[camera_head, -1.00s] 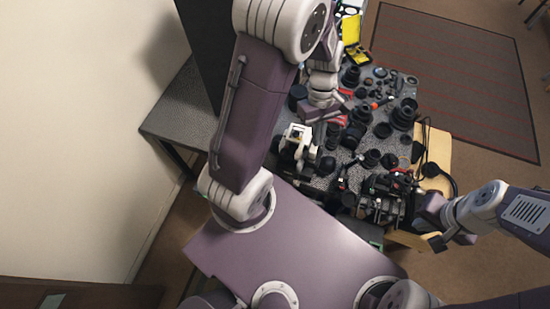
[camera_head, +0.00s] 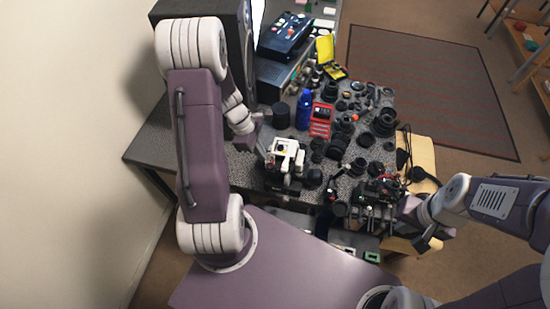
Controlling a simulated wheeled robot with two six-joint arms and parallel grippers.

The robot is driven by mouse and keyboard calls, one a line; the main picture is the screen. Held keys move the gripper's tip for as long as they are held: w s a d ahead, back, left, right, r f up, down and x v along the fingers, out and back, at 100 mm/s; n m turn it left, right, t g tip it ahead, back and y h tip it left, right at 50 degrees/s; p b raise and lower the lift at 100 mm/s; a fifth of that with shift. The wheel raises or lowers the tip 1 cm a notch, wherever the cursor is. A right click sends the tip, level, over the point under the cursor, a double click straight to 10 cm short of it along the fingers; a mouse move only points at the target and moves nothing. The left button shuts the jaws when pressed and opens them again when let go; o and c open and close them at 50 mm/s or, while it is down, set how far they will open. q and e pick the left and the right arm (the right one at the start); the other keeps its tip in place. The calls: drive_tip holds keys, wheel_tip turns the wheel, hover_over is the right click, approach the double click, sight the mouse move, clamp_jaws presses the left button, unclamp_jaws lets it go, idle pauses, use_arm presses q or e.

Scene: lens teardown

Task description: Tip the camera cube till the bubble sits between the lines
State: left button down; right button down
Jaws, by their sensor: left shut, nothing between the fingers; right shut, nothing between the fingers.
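A white and black boxy device (camera_head: 286,156), which looks like the camera cube, stands near the front edge of the table. I cannot make out a bubble or its lines at this size. My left gripper (camera_head: 262,148) is just to the left of the device, shut and empty; I cannot tell whether it touches it. My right gripper (camera_head: 428,240) is shut and empty, off the table's front right corner and well away from the device.
A blue bottle (camera_head: 304,110) and a red box (camera_head: 321,120) stand behind the device. A black cylinder (camera_head: 281,115) is at the back left. Several lenses and rings crowd the table's right side. The table's left end (camera_head: 150,140) is bare.

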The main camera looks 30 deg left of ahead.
sight(274, 166)
use_arm(q)
drive_tip(key=d, duration=0.1)
drive_tip(key=d+f, duration=0.1)
drive_tip(key=w+d+p, duration=0.1)
drive_tip(key=d, duration=0.1)
drive_tip(key=shift+w+f, duration=0.1)
drive_tip(key=shift+f, duration=0.25)
drive_tip(key=shift+d, duration=0.35)
drive_tip(key=shift+w+a, duration=0.1)
